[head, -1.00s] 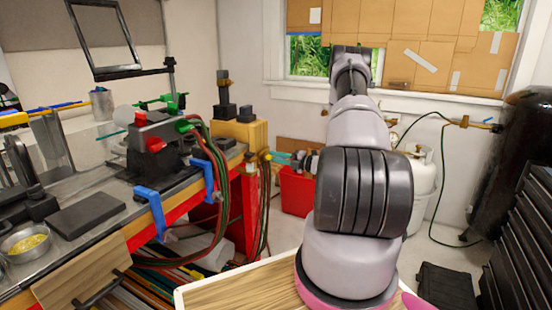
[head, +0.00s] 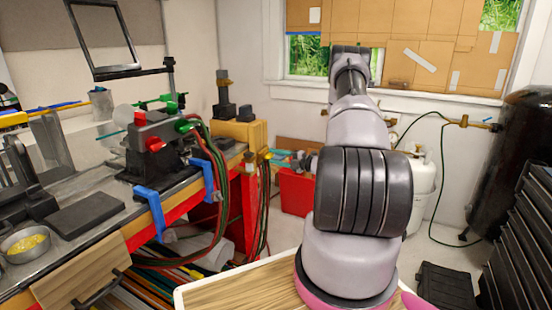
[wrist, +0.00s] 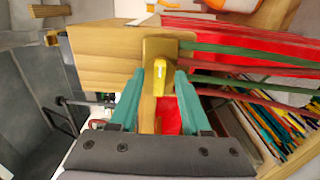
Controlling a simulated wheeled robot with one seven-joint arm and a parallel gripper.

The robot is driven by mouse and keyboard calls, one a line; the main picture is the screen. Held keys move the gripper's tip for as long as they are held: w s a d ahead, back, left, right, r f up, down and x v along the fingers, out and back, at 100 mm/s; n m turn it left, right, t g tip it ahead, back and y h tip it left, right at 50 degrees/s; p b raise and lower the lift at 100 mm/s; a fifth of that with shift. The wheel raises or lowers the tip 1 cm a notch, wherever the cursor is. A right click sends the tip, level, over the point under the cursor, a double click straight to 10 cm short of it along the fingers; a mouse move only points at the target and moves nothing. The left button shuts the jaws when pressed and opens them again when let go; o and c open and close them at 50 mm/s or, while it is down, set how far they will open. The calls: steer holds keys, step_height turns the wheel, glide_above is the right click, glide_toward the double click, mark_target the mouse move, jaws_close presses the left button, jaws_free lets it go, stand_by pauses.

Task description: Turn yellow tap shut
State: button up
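The yellow tap (wrist: 160,68) is a small yellow lever on a brass valve body (wrist: 160,48) in the wrist view. It sits between the two teal fingers of my gripper (wrist: 162,78). The fingers are spread, with a gap on each side of the lever, so the gripper is open. In the head view the tap (head: 266,156) is a small yellow spot at the red bench end. My arm hides part of the wrist there.
Red and green hoses (head: 217,190) hang beside the bench (head: 112,235); they also run right of the valve in the wrist view. A burner with red and green knobs (head: 152,142) stands on the bench. A red bin (head: 297,195) is on the floor behind my gripper.

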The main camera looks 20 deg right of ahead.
steer(key=shift+s+d, duration=0.1)
steer(key=v, duration=1)
steer(key=shift+s+d, duration=0.2)
steer(key=shift+s, duration=0.05)
steer(key=s+a+r+n+g, duration=0.4)
steer(key=a+r+n+g, duration=0.2)
steer(key=a+r+n, duration=0.45)
steer(key=s+a+r+n+g, duration=0.4)
steer(key=a+r+n+g, duration=0.1)
steer(key=a+r+n, duration=0.6)
steer(key=s+a+r+n+t+h, duration=0.2)
steer(key=s+r+n+h, duration=0.2)
steer(key=s+r+n, duration=0.3)
steer(key=s+a+r+n+t+h, duration=0.2)
steer(key=s+r+n+h, duration=0.3)
steer(key=s+n, duration=0.8)
step_height(320, 180, up, 2)
steer(key=shift+a+r+n, duration=0.15)
steer(key=shift+a+n, duration=0.05)
steer(key=shift+n, duration=0.35)
